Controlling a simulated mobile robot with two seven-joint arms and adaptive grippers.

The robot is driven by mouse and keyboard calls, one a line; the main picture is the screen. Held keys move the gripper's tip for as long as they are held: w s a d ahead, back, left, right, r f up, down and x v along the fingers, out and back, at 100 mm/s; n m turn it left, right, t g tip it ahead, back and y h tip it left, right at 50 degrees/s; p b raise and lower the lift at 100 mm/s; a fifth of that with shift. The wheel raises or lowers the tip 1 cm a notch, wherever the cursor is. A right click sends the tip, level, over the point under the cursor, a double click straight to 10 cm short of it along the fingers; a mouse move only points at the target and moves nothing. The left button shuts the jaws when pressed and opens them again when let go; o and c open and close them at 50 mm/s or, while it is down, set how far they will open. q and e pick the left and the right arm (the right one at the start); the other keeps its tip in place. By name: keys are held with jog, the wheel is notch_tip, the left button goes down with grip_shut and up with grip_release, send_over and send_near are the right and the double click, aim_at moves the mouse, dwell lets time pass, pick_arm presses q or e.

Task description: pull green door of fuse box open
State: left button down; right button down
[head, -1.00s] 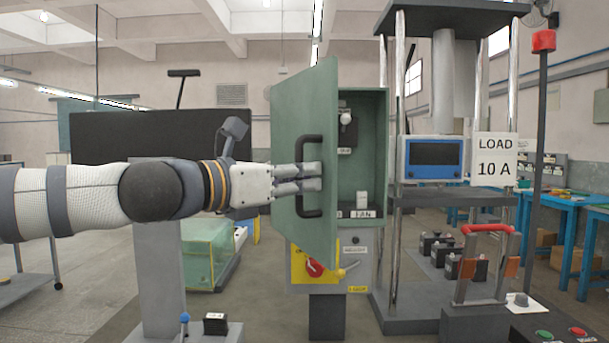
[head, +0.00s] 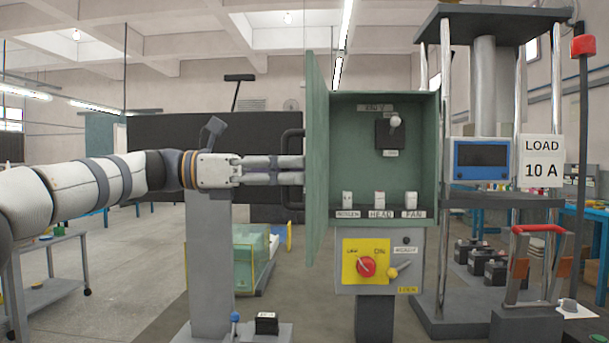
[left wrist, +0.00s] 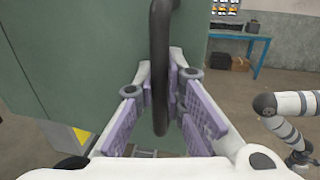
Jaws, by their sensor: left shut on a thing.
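The green fuse box (head: 352,160) stands on a post in the head view, with its inside in plain sight. Its green door (head: 317,150) is swung well open, seen nearly edge-on at the left side of the box. The black door handle (head: 287,150) sticks out to the left of the door. My left gripper (head: 301,169) is shut on the handle. In the left wrist view the handle (left wrist: 160,60) runs between the purple-padded fingers, beside the green door (left wrist: 90,60).
Inside the box are labelled switches (head: 380,200). Below is a red rotary switch (head: 366,267) on a yellow plate. A press with a blue-framed display (head: 481,160) stands to the right. A trolley (head: 50,270) stands at the lower left.

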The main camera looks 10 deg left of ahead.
pick_arm(q)
jog(key=shift+a+f, duration=0.15)
dwell(0.3)
jog(key=c, duration=1.9)
grip_release()
jog(key=shift+c, duration=0.2)
jog(key=shift+s+a, duration=0.1)
jog(key=shift+a, duration=0.1)
jog(key=v, duration=1.2)
